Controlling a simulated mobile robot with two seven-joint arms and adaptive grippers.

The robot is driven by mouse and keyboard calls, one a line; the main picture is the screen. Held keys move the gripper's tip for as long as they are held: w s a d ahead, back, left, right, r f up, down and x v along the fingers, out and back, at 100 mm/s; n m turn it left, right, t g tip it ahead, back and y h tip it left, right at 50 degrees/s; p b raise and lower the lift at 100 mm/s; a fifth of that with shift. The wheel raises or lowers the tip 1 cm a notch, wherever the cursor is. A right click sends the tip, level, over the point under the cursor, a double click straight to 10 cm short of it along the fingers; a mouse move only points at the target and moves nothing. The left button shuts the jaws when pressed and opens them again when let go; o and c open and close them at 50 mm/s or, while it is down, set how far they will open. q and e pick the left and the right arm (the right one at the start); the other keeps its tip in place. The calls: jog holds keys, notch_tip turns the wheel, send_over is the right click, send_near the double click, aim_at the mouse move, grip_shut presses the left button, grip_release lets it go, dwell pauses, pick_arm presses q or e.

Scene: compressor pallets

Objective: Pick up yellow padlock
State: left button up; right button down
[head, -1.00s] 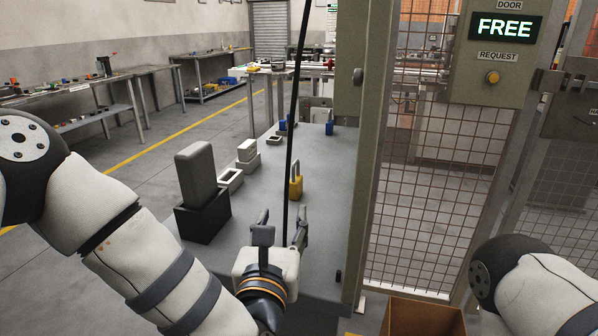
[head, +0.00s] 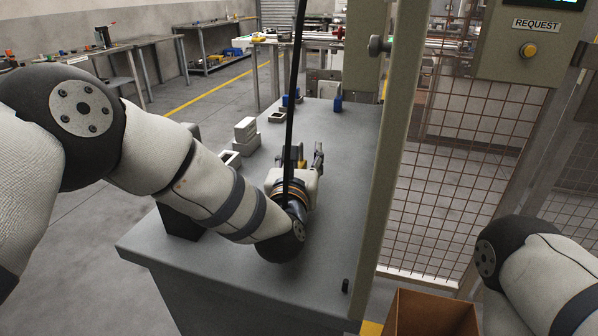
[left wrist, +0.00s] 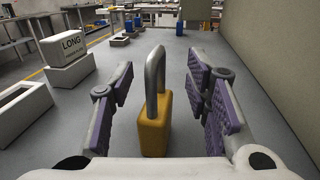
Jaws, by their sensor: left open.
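The yellow padlock (left wrist: 154,124) stands upright on the grey table (head: 345,215), its grey shackle (left wrist: 155,80) pointing up. In the left wrist view it is between the two purple-padded fingers of my left gripper (left wrist: 160,100). The fingers are open, with a gap on each side of the padlock, and seem not to touch it. In the head view my left gripper (head: 304,158) is low over the table and mostly hides the padlock. My right arm shows at the lower right, but its gripper is out of view.
A white block marked LONG (left wrist: 67,45) and a pale open-topped holder (left wrist: 22,110) stand left of the padlock. Blue padlocks (head: 337,104) are at the table's far end. A post and mesh fence (head: 470,160) border the right side. A brown box (head: 432,318) is below.

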pick_arm(q)
jog(key=shift+w, duration=0.25)
grip_shut()
